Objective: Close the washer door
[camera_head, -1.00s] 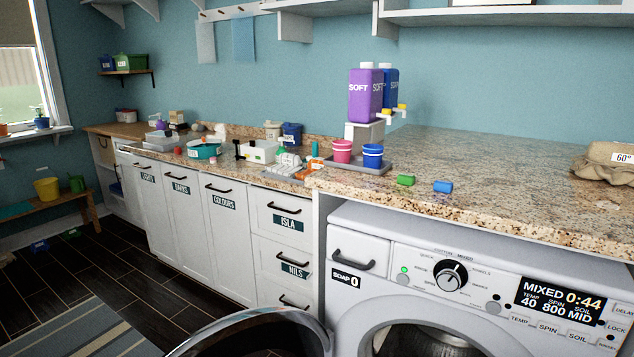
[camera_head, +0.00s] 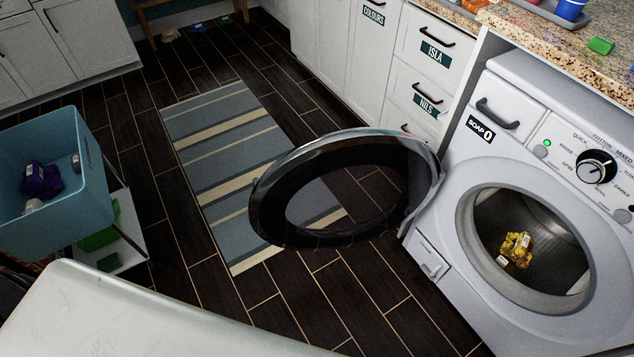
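The washer (camera_head: 440,216) is a white front-loader at the right of the head view. Its round door (camera_head: 272,205) stands wide open, swung out to the left from the left side of the opening. The door has a grey outer rim, a dark ring and a see-through middle. A crumpled yellow item (camera_head: 516,249) with a white tag lies inside the metal drum (camera_head: 548,235). Neither of my grippers is in view.
A striped rug (camera_head: 222,140) lies on the dark floor behind and left of the door. A blue bin (camera_head: 90,190) holding purple items stands at the left. White cabinets (camera_head: 360,60) adjoin the washer. The floor around the open door looks clear.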

